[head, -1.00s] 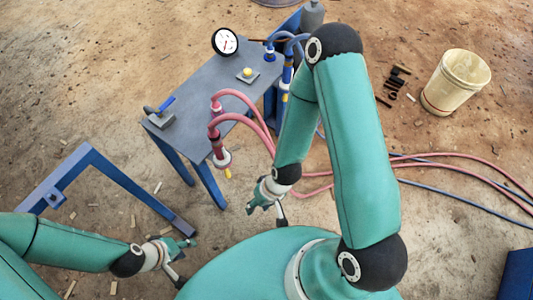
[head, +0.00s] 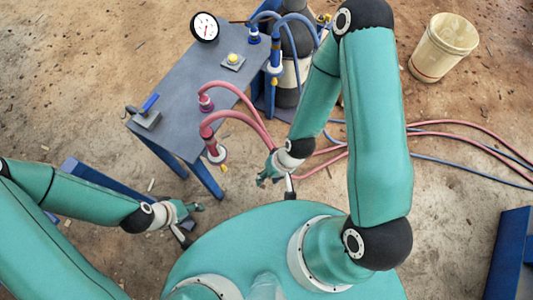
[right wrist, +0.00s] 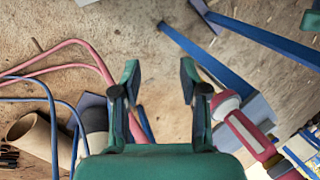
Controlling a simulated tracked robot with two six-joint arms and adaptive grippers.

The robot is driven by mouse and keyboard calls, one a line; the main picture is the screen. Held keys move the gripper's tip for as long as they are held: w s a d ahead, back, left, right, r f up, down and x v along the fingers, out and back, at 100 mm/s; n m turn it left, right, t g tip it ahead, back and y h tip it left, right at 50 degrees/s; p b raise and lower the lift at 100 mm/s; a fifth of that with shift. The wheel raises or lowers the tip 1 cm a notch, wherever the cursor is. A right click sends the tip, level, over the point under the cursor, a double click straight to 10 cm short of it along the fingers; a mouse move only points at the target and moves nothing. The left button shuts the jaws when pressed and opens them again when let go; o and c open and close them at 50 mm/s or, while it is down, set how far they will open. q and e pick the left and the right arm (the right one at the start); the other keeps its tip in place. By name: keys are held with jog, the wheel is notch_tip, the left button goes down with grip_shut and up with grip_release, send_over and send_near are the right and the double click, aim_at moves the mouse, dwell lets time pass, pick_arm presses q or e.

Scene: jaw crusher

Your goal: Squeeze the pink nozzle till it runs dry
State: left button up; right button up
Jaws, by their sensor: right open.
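The pink nozzle (head: 212,145) hangs at the near edge of the grey table, with a white collar and a yellow tip below and a pink hose curving from its top. In the right wrist view the pink nozzle (right wrist: 243,130) lies to the right of the fingers, not between them. My right gripper (head: 277,181) is open and empty, right of the nozzle and apart from it; its spread fingers show in the right wrist view (right wrist: 159,85). My left gripper (head: 189,222) has its fingers spread, below and left of the nozzle, with nothing visible between them.
The grey table (head: 186,82) carries a gauge (head: 205,27), a yellow button (head: 233,59) and a second pink hose fitting (head: 205,102). A blue nozzle (head: 274,64) hangs at its right edge. Pink and blue hoses (head: 440,128) cross the floor at right. A bucket (head: 436,60) stands beyond.

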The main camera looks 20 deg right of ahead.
notch_tip(320, 180, down, 3)
jog(key=s+d+m+g+b, duration=0.1)
jog(key=s+d+b, duration=0.1)
jog(key=b, duration=0.1)
jog(key=m+t+y+b, duration=1)
jog(key=m+b, duration=1)
jog(key=b, duration=1.3)
send_near(219, 158)
jog(key=w+a+f, duration=0.1)
jog(key=w+a, duration=0.1)
jog(key=w+a+f+g+y, duration=0.1)
jog(key=w+a+f, duration=0.1)
jog(key=w+a+f+g+y, duration=0.1)
jog(key=w+a, duration=0.1)
jog(key=a, duration=0.1)
jog(key=shift+w+f, duration=0.3)
jog(key=shift+f, duration=0.1)
jog(key=shift+w+a+r, duration=0.1)
jog(key=shift+w+a, duration=0.2)
jog(key=shift+a, duration=0.35)
grip_shut()
